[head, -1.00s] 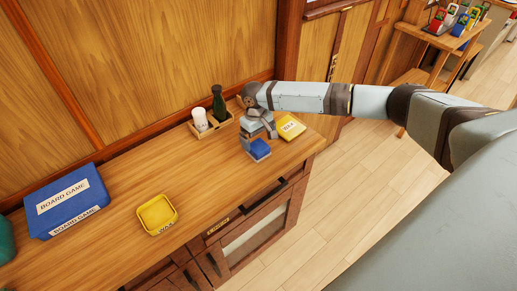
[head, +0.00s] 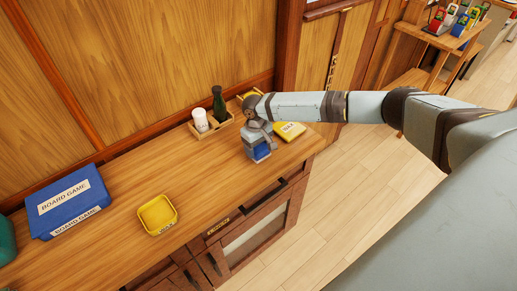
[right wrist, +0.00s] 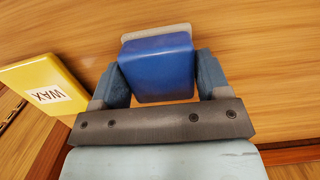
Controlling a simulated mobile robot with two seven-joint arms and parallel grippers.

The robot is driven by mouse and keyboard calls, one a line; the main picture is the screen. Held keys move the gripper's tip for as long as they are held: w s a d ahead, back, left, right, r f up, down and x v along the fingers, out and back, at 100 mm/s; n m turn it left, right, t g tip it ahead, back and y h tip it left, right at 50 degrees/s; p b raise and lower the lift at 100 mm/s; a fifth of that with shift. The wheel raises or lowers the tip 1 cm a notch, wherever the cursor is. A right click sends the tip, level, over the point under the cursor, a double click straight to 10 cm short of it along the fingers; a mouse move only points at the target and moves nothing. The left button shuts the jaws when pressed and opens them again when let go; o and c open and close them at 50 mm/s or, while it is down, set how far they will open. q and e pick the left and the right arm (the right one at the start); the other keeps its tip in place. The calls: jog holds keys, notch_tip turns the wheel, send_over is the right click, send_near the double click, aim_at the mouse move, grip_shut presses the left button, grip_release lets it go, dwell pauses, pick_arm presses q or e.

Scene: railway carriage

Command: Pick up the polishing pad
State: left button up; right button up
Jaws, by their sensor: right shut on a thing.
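The polishing pad (head: 262,150) is a blue block with a pale layer along one side. It is on the wooden cabinet top near the front edge. My right gripper (head: 257,146) is over it and shut on it. In the right wrist view the pad (right wrist: 157,68) sits between the two fingers of the gripper (right wrist: 155,80), which touch its sides. I cannot tell whether the pad is lifted off the wood. My left gripper is not in view.
A yellow wax box (head: 289,132) lies close to the right of the gripper. A small wooden tray (head: 211,130) with a white cup and dark bottle stands behind it. A yellow open dish (head: 157,214) and a blue board game box (head: 68,201) are further left.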

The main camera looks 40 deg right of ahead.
jog(key=shift+r, duration=0.1)
notch_tip(320, 180, up, 20)
jog(key=b, duration=0.1)
dwell(0.4)
jog(key=o, duration=0.3)
jog(key=shift+c, duration=0.9)
